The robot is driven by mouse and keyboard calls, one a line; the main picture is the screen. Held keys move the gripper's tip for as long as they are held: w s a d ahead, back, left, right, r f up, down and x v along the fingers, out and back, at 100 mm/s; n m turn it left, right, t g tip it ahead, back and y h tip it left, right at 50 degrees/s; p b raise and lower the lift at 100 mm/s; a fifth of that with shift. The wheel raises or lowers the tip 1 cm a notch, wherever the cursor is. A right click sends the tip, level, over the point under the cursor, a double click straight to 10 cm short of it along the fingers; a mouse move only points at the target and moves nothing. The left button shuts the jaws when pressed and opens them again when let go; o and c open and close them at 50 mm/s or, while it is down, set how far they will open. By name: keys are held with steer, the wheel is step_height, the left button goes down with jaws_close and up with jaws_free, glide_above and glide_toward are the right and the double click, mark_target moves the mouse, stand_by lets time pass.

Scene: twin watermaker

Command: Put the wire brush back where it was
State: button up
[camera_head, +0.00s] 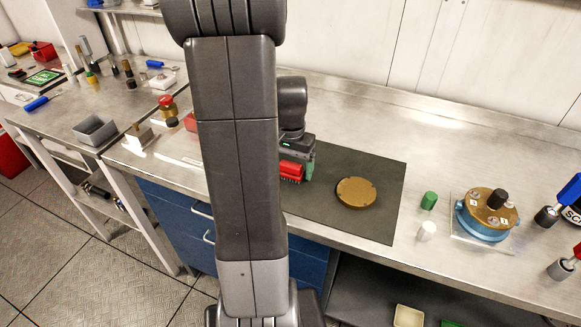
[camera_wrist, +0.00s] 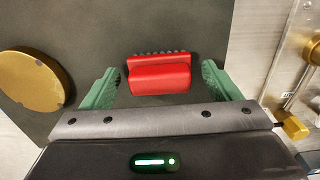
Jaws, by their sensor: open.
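The red wire brush (camera_wrist: 160,75) lies on the dark mat (camera_wrist: 150,25) in the wrist view, its bristles along the far edge. My gripper (camera_wrist: 161,70) is open, with a green finger on each side of the brush and a gap to each; the brush is not gripped. In the head view the brush (camera_head: 291,169) shows at the left part of the mat, right beside my gripper (camera_head: 298,170). My own arm hides part of the bench there.
A round brass disc (camera_head: 356,192) lies on the mat. A green cylinder (camera_head: 429,200), a white cylinder (camera_head: 427,231) and a blue-and-brass housing (camera_head: 487,213) stand to the right. A grey bin (camera_head: 95,130) and a red-lidded jar (camera_head: 168,106) are at left.

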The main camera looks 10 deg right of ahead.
mark_target(291, 164)
step_height(291, 164, up, 11)
steer(key=shift+r, duration=0.15)
stand_by(1.4)
